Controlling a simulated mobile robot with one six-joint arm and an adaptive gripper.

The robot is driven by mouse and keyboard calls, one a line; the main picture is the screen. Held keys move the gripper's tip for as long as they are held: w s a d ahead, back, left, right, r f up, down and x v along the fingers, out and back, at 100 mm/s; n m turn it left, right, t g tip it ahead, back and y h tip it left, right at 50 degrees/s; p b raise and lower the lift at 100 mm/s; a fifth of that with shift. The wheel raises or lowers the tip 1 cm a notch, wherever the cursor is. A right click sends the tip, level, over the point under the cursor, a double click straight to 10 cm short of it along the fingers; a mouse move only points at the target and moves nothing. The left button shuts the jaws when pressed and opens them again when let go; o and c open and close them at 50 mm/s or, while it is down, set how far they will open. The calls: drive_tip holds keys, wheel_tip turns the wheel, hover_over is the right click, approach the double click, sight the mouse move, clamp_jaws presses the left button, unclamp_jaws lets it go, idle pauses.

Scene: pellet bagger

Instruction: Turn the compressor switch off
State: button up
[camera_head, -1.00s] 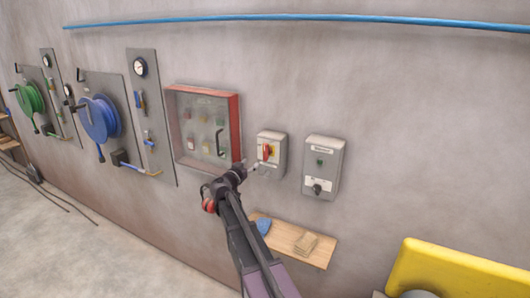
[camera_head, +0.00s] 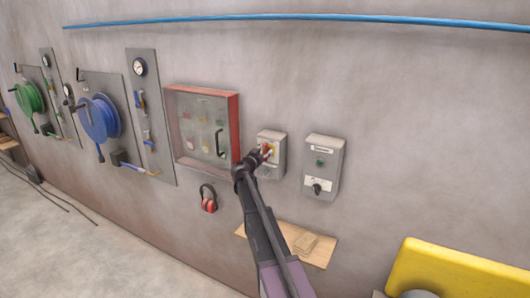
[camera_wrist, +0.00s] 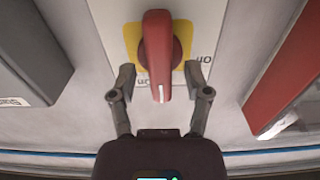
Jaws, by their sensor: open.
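A red rotary handle (camera_wrist: 157,55) sits on a yellow plate (camera_wrist: 130,38) on a light grey switch box (camera_head: 271,170). In the wrist view the handle stands lengthwise, its end with a white mark pointing down the picture. An upside-down "ON" label (camera_wrist: 204,58) is to its right; another label below is partly hidden. My gripper (camera_wrist: 160,78) is open, one finger on each side of the handle's lower part, with gaps visible. In the head view my gripper (camera_head: 262,159) covers part of this box. I cannot read which box is named compressor.
A red-framed glass cabinet (camera_head: 236,125) is close on the left. Red ear defenders (camera_head: 208,198) hang below it. A wooden shelf (camera_head: 323,254) juts out below. A blue pipe (camera_head: 300,16) runs above.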

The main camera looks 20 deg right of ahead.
drive_tip(key=shift+w+d, duration=0.25)
drive_tip(key=shift+d, duration=0.1)
drive_tip(key=c, duration=0.8)
drive_tip(key=shift+o, duration=0.2)
